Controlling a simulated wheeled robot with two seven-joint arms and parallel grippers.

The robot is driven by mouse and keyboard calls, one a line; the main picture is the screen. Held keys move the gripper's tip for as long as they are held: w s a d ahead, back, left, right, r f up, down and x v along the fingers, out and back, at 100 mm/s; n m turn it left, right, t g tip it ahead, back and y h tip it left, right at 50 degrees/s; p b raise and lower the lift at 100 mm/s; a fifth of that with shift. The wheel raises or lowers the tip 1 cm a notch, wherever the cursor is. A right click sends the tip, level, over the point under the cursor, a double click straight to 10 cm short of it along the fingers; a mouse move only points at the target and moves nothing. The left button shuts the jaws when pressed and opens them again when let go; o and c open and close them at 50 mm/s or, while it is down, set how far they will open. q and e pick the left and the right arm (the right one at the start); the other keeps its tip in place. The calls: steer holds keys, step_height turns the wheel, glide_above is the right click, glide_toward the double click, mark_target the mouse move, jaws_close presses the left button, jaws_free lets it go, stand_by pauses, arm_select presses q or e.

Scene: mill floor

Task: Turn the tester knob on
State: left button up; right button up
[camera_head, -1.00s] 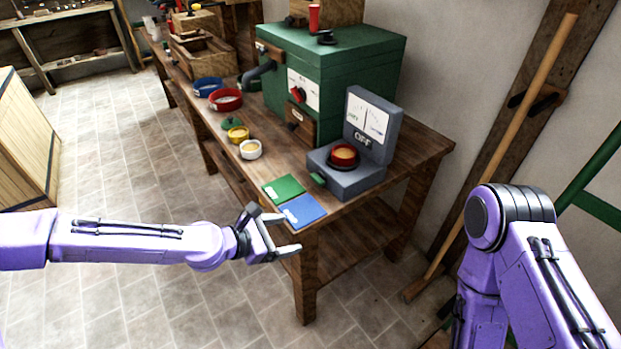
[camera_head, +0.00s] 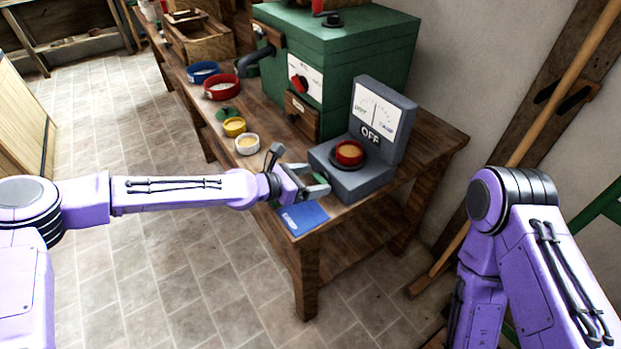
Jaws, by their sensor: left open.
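The grey tester (camera_head: 352,182) stands at the near end of the wooden bench. Its upright panel shows a white dial and the word OFF. A red-rimmed cup (camera_head: 349,153) with tan contents sits on its top. The small green knob (camera_head: 320,177) is on the tester's left front side, partly hidden by my gripper. My left gripper (camera_head: 317,180) is open, with its fingertips at the knob, one on each side of it; I cannot tell if they touch it. My right arm shows at the right, but its gripper is out of view.
A blue card (camera_head: 304,218) lies on the bench corner below my left gripper. A big green machine (camera_head: 345,60) stands behind. Open floor lies left of the bench.

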arm_select(q)
steer(key=c, duration=1)
steer(key=shift+c, duration=0.2)
steer(key=shift+d, duration=0.1)
steer(key=shift+s+d+f+m+t+y+b, duration=0.15)
steer(key=shift+m+t+y+b, duration=0.4)
steer(key=shift+m, duration=0.35)
steer(key=shift+s+f+m+t+b, duration=0.1)
steer(key=shift+m+t+b, duration=0.35)
steer(key=shift+m+b, duration=0.2)
steer(key=shift+s+m+t+y+b, duration=0.1)
steer(key=shift+m+t+y+b, duration=0.25)
steer(key=shift+m+b, duration=0.35)
steer(key=shift+d, duration=0.1)
